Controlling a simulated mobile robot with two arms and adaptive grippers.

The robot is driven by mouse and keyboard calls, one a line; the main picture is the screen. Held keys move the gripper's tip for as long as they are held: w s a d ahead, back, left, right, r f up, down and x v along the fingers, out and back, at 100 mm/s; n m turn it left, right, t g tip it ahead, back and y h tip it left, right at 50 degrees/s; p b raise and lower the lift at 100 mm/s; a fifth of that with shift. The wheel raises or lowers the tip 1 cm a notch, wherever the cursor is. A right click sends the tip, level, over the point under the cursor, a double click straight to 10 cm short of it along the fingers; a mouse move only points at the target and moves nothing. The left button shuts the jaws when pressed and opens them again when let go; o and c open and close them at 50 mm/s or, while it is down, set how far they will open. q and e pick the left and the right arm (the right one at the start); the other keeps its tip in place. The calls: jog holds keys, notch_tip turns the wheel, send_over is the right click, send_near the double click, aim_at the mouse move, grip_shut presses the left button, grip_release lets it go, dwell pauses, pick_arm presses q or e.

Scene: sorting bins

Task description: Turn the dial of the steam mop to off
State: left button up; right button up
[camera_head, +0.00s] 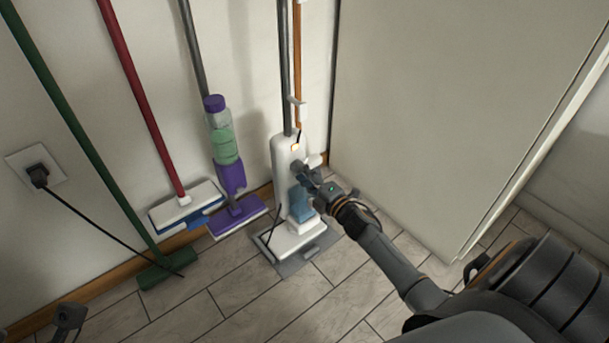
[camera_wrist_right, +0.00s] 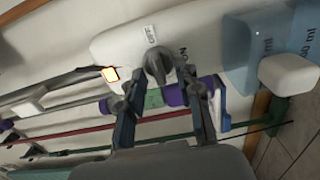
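The steam mop (camera_head: 284,155) stands upright against the wall, with a white body and a blue tank low on its front. In the right wrist view its grey dial (camera_wrist_right: 157,62) sits on the white body, with an "OFF" label (camera_wrist_right: 150,34) above it and a partly hidden label beginning with N or "ON" to its right. My right gripper (camera_head: 300,171) is at the mop's front. Its two fingers (camera_wrist_right: 162,84) are apart with the dial between or just beyond their tips; contact cannot be told. Part of my left gripper (camera_head: 68,320) shows at the lower left corner.
A small yellow light (camera_head: 295,147) glows on the mop. A purple spray mop (camera_head: 236,216), a red-handled mop (camera_head: 184,205) and a green broom (camera_head: 165,268) stand to the left. A plug (camera_head: 38,175) with a black cord is in the wall. A pale panel (camera_head: 440,110) stands right.

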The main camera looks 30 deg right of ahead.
jog(key=s+d, duration=0.1)
jog(key=s, duration=1.1)
jog(key=shift+a, duration=0.1)
